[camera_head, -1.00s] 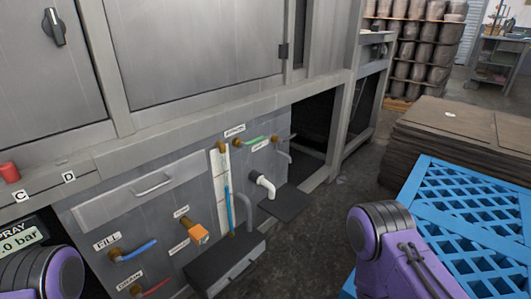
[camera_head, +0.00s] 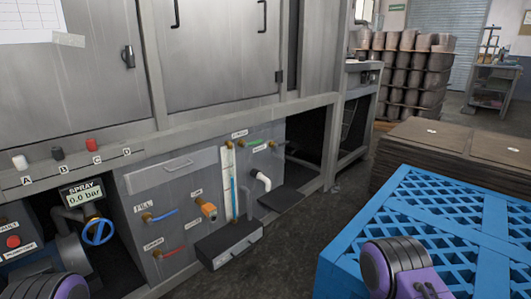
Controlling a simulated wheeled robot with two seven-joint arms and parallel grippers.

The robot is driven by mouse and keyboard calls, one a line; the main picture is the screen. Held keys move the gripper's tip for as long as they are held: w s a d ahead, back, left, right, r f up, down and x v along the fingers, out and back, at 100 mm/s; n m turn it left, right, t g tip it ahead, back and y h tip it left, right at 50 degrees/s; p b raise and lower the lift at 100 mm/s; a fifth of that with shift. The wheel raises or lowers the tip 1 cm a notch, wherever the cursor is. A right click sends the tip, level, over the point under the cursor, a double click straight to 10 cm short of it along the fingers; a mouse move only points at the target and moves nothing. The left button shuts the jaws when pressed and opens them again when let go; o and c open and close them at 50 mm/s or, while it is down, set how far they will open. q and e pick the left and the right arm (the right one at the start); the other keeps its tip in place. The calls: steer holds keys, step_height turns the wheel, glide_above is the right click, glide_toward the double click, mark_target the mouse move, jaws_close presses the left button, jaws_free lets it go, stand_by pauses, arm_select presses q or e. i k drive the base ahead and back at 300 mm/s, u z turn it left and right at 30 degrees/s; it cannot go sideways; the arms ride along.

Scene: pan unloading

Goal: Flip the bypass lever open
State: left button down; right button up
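Several small valves with coloured levers and labels sit on the grey lower panel (camera_head: 180,190) of the machine. They include a blue lever (camera_head: 162,216) under the FILL label, a red lever (camera_head: 172,253) at lower left, an orange valve (camera_head: 208,210), and a green lever (camera_head: 251,143) at upper right. The other labels are too small to read, so I cannot tell which lever is the bypass. Only purple links of my arms show at the bottom; both grippers are out of view.
A blue pallet (camera_head: 340,262) stands at right; grey floor lies between.

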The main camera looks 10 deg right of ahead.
mark_target(246, 144)
steer(key=z, duration=1.05)
steer(key=i, duration=0.5)
